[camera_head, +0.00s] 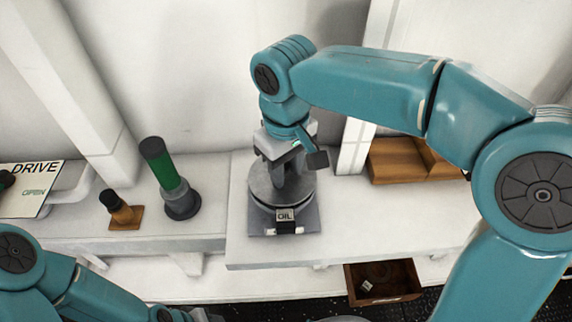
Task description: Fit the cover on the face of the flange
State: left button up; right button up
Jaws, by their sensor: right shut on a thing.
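My right gripper (281,178) reaches down from above and is shut on the cover (262,191), a grey round disc. The flange (308,222) is under it, on a grey square base on the white bench, with an OIL label on its front. The cover lies level over the flange and hides most of its face. A dark band shows below the cover's rim; I cannot tell whether the two touch. My left arm is at the bottom left; only a grey part of its gripper shows at the bottom edge, and its fingers are hidden.
A DRIVE/OPEN sign (36,182) is at far left. A brown wooden tray (400,163) stands right; an open drawer (385,283) is below. The bench right of the flange is clear.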

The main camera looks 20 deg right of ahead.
jog(key=shift+f, duration=0.35)
dwell(0.5)
jog(key=o, duration=1.2)
notch_tip(320, 180, up, 16)
jog(key=shift+a+r+p, duration=0.1)
jog(key=shift+r+p, duration=0.05)
jog(key=shift+p, duration=0.65)
jog(key=shift+s, duration=0.15)
